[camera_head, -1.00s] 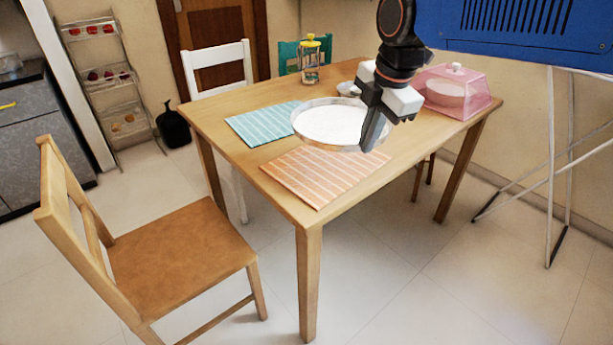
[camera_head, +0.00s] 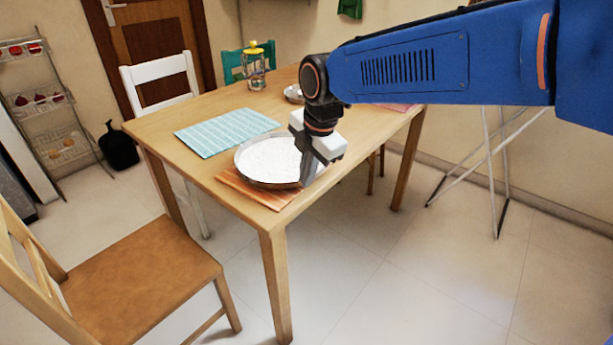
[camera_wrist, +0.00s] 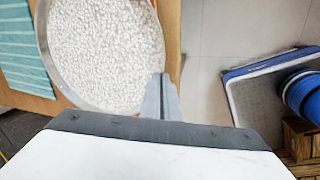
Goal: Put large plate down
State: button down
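The large plate (camera_head: 268,160) is round and shallow, with a white speckled inside and a metallic rim. It is over the orange striped placemat (camera_head: 270,199) at the table's near corner and hides most of it. I cannot tell whether it touches the mat. My gripper (camera_head: 307,180) is at the plate's right edge, fingers pointing down. In the wrist view the fingers (camera_wrist: 161,98) look closed together on the rim of the plate (camera_wrist: 105,50), which appears level.
The wooden table (camera_head: 160,125) also holds a teal striped placemat (camera_head: 225,131), a yellow-topped jar (camera_head: 256,68) and a small white dish (camera_head: 293,93). A wooden chair (camera_head: 140,275) stands at the near left, a white chair (camera_head: 160,72) behind. A drying rack (camera_head: 485,160) stands at right.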

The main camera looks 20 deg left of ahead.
jog(key=shift+f, duration=0.4)
jog(key=c, duration=2)
grip_release()
jog(key=v, duration=1.2)
jog(key=shift+d, duration=0.1)
